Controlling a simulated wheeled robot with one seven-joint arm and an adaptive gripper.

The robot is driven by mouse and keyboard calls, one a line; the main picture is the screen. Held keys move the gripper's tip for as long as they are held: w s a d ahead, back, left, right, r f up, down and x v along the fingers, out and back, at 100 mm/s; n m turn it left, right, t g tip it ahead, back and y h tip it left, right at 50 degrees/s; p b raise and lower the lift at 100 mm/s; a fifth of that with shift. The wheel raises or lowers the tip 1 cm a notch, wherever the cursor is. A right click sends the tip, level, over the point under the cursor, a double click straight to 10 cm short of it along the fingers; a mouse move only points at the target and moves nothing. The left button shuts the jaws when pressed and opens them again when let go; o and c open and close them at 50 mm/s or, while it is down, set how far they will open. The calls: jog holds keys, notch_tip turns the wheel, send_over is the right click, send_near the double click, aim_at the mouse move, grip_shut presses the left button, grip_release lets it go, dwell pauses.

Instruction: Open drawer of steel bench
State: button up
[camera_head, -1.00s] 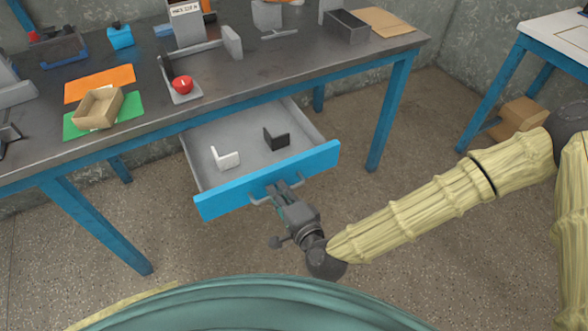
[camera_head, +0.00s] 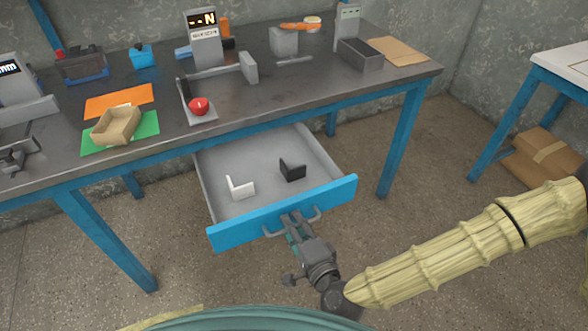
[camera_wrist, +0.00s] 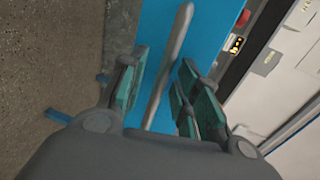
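The steel bench (camera_head: 330,97) has a grey top and blue legs. Its drawer (camera_head: 300,211) has a blue front and is pulled well out, showing a grey inside. The drawer's bar handle (camera_head: 268,233) is partly hidden by my gripper (camera_head: 294,222). In the wrist view, the handle (camera_wrist: 168,65) runs between the green-padded fingers of my gripper (camera_wrist: 163,80). Gaps show beside the bar, wider on the left, so the fingers look open around it. I cannot tell whether a finger touches it.
A white angle piece (camera_head: 240,188) and a black one (camera_head: 292,171) lie in the drawer. A cardboard tray (camera_head: 116,126), a red object (camera_head: 199,106) and a grey bin (camera_head: 360,55) are on the bench. A cardboard box (camera_head: 543,158) is on the floor at right.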

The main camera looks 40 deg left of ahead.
jog(key=v, duration=0.7)
jog(key=shift+d, duration=0.25)
jog(key=shift+s, duration=0.1)
dwell(0.4)
jog(key=s+d+f+n+g+h, duration=0.25)
jog(key=d+f+h, duration=0.25)
jog(key=d+f, duration=0.8)
jog(key=s+d+f+n+g+h, duration=0.25)
jog(key=d+f+h, duration=0.25)
jog(key=d+f, duration=0.8)
jog(key=s+d+g+h, duration=0.2)
jog(key=d+h, duration=0.2)
jog(key=d, duration=1.4)
notch_tip(320, 180, up, 14)
jog(key=p, duration=1.3)
jog(key=shift+p, duration=0.35)
